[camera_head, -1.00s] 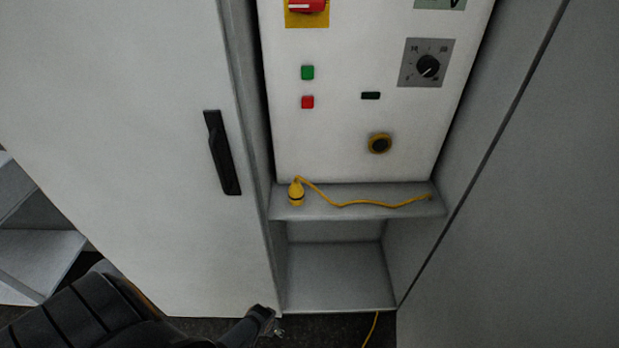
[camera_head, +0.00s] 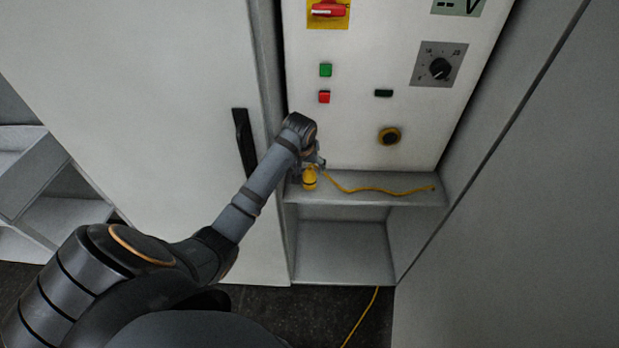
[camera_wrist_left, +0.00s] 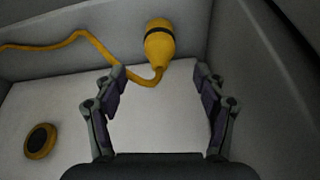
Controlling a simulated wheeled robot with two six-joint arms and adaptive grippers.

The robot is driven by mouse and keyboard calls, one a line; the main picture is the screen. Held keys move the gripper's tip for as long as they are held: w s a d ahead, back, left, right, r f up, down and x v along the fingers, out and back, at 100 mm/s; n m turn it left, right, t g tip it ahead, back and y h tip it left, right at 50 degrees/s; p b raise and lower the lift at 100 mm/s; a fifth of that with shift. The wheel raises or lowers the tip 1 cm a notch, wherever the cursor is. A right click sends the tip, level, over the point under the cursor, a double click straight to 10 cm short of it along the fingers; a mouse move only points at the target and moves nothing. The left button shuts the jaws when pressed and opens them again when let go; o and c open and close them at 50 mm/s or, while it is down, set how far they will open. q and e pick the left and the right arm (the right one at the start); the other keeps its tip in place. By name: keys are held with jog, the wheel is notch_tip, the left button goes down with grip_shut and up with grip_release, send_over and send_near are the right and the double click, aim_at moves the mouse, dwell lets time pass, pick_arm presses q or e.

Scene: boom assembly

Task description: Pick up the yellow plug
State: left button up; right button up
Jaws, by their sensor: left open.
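In the left wrist view the plug (camera_wrist_left: 159,45) lies beyond the open, empty fingers of my left gripper (camera_wrist_left: 160,85). It has a dark band around it, and its cord bends near the fingertips. My right gripper is not in view.
The white panel behind the shelf has a round yellow-rimmed socket (camera_head: 389,136), green (camera_head: 326,70) and red buttons, a dial (camera_head: 439,68) and a red switch (camera_head: 328,9). A cabinet door with a black handle (camera_head: 245,143) stands left. A grey wall bounds the right.

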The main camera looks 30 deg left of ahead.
aim_at(309, 175)
pick_arm(q)
jog(key=x, duration=0.3)
jog(key=shift+w+f, duration=0.15)
jog(key=shift+f, duration=0.2)
jog(key=shift+w+a+f+p, duration=0.1)
jog(key=shift+f+p, duration=0.1)
jog(key=shift+p, duration=0.1)
jog(key=p+x, duration=0.1)
jog(key=x, duration=0.4)
jog(key=shift+r, duration=0.15)
grip_shut()
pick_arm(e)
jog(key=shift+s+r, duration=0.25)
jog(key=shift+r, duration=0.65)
